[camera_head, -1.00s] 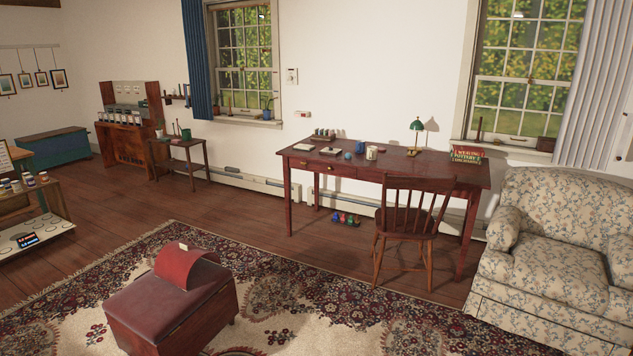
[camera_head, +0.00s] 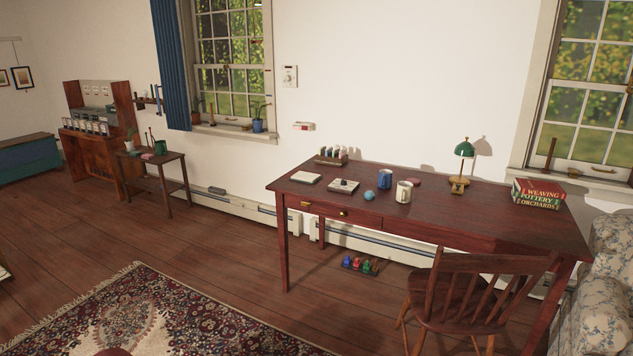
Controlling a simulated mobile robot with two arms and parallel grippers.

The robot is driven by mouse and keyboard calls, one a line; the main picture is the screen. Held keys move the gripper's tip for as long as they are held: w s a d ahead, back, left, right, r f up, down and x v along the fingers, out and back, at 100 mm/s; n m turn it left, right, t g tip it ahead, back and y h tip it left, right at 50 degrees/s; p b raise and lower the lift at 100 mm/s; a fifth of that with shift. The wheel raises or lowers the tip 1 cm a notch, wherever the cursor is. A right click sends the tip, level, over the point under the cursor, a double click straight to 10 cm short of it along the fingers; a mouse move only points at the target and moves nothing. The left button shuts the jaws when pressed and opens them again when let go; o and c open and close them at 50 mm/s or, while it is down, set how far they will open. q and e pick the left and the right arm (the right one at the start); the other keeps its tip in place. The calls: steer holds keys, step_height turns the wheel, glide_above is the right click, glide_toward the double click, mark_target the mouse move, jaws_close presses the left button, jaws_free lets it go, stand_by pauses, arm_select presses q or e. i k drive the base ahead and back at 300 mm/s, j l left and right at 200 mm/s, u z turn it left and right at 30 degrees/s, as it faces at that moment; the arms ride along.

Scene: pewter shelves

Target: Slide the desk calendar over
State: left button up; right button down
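I cannot single out the desk calendar for certain. A red-brown wooden desk (camera_head: 460,215) stands against the wall. Near its left end lies a flat, pale pad-like item (camera_head: 305,177). To its right is a second small pale item (camera_head: 343,186) with dark things on top. Behind them stands a small wooden rack (camera_head: 331,156) with several upright pieces. Neither gripper is in view.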

mark_target(335, 186)
steer(key=i, duration=2.75)
